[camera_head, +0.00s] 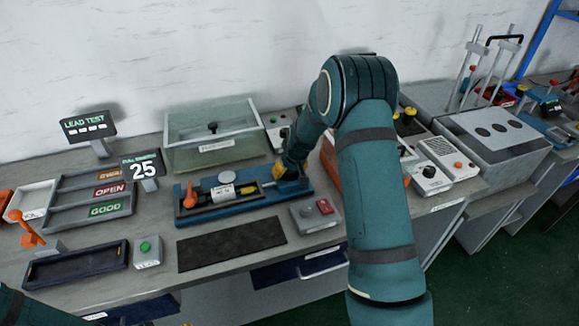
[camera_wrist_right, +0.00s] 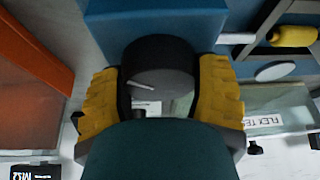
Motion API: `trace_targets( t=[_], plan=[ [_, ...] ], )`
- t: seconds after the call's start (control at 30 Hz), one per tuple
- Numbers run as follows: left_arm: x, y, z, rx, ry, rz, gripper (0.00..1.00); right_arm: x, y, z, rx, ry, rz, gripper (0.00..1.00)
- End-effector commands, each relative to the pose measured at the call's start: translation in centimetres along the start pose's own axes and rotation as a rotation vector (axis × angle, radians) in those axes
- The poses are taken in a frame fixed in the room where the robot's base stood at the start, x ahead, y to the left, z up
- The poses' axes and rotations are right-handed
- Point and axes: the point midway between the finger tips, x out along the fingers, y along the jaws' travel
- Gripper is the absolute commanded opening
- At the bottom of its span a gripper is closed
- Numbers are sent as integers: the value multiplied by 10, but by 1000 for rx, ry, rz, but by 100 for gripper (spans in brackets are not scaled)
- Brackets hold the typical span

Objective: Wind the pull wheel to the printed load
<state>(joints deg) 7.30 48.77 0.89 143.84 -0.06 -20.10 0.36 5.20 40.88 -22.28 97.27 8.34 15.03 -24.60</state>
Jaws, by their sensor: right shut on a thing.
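The pull wheel is a dark round knob (camera_wrist_right: 160,68) with a pale line on its face, seen in the right wrist view. My right gripper (camera_wrist_right: 162,95) has its yellow fingers on both sides of the wheel and is shut on it. In the head view the right gripper (camera_head: 290,170) is at the right end of the blue pull rig (camera_head: 262,203), and the wheel is mostly hidden there. The rig carries an orange clamp (camera_head: 189,195), a round pale disc (camera_head: 228,177) and a white label. A dark sign (camera_head: 143,170) reads 25. My left gripper is out of view.
Sorting trays (camera_head: 105,210) stand at the left. A clear-lidded box (camera_head: 215,130) stands behind the rig. A dark mat (camera_head: 232,245) and a grey box with a red button (camera_head: 315,213) lie in front. Other devices (camera_head: 428,170) crowd the right.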

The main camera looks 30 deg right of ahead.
Motion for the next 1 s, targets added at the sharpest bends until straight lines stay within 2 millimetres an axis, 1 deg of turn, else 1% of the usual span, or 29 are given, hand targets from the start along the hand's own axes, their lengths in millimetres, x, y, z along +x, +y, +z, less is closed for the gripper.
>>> trace_targets(
  t=[0.03, 0.1, 0.5, 0.8, 1.0],
  plan=[
    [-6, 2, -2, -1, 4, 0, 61, -2, -2, 0, 32, -4, 16, 29],
    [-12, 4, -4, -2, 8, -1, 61, -3, -2, -1, 89, -3, 40, 29],
    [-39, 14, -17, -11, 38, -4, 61, -2, -2, 0, 409, -3, 174, 29],
    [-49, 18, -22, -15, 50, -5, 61, -1, -1, 0, 567, -1, 237, 29],
    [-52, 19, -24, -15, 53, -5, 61, 0, 0, 0, 616, -2, 256, 29]
  ],
)
